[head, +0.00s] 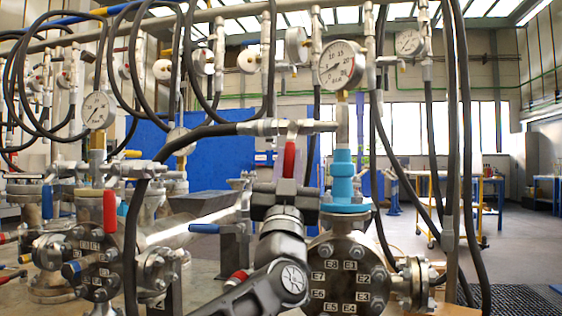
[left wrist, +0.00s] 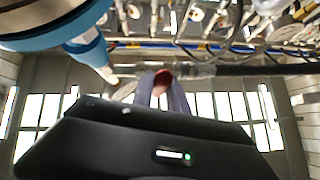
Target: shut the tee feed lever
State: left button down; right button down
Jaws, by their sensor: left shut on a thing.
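A red lever (head: 289,159) hangs down from a small metal valve (head: 293,127) on the side line of the tee, beside the blue fitting (head: 343,172). My left gripper (head: 287,182) comes up from below and is shut on the lower part of this lever. In the left wrist view, the red lever end (left wrist: 162,77) shows between the two grey fingers (left wrist: 163,95). The fingers hide part of the lever. My right gripper is in neither view.
A pressure gauge (head: 341,64) stands above the tee. A black hose (head: 200,134) runs left from the valve, and more hoses hang at right. The flanged vessel (head: 346,276) is just below right. Another red lever (head: 110,211) hangs at left.

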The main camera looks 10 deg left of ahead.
pick_arm(q)
jog(key=shift+d+n+y, duration=0.3)
jog(key=shift+n+y, duration=0.8)
jog(key=shift+y, duration=0.1)
jog(key=shift+s+r, duration=0.1)
jog(key=c, duration=1.3)
grip_release()
jog(key=shift+v, duration=3.9)
jog(key=shift+d, duration=0.1)
